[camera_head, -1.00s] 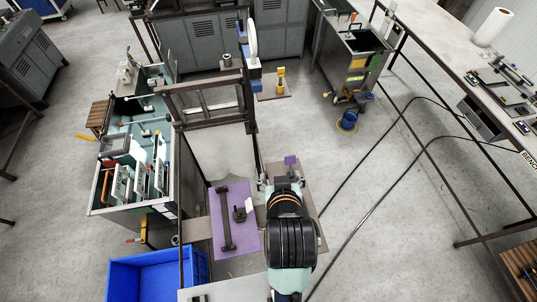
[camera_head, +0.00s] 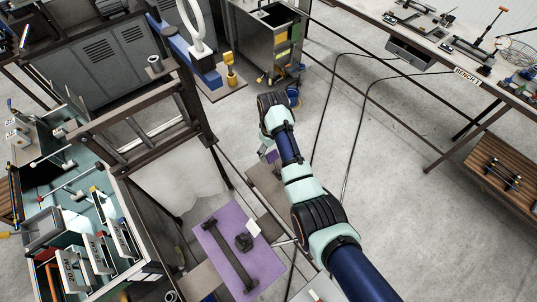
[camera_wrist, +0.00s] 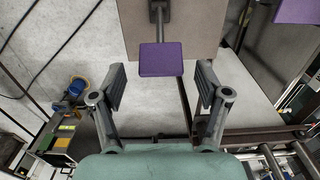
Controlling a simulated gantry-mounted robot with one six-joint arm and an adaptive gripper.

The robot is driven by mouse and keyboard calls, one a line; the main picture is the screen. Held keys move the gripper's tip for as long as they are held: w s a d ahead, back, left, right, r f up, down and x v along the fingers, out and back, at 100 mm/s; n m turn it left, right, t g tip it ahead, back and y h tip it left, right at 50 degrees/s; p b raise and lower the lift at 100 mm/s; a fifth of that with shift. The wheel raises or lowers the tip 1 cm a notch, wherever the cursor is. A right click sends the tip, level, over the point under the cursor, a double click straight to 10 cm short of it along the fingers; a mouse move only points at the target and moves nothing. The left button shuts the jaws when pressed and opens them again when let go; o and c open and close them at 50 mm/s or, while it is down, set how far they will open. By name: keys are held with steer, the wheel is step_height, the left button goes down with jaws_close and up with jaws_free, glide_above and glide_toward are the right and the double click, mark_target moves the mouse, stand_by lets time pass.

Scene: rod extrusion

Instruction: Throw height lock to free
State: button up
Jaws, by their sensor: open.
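In the wrist view, a flat purple pad (camera_wrist: 161,60) sits at the end of a grey bar on a brown plate (camera_wrist: 200,25). It may be the height lock's handle; no label on it can be read. My gripper (camera_wrist: 161,78) is open and empty, with its two fingers left and right of the pad in the picture. I cannot tell the depth between them, and no contact shows. In the head view, the purple pad (camera_head: 271,156) shows only in part beside my arm, and my gripper is mostly hidden by my wrist.
A purple mat (camera_head: 215,243) with a dark bar and a small black part lies left of my arm. A dark frame (camera_head: 190,105) stands beside it. A yellow part (camera_head: 231,77) and a grey cart (camera_head: 262,38) stand farther back. Open floor lies to the right.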

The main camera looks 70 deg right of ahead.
mark_target(271, 152)
steer(key=shift+w+f, duration=0.1)
steer(key=shift+f, duration=1.45)
steer(key=shift+c, duration=0.3)
jaws_close()
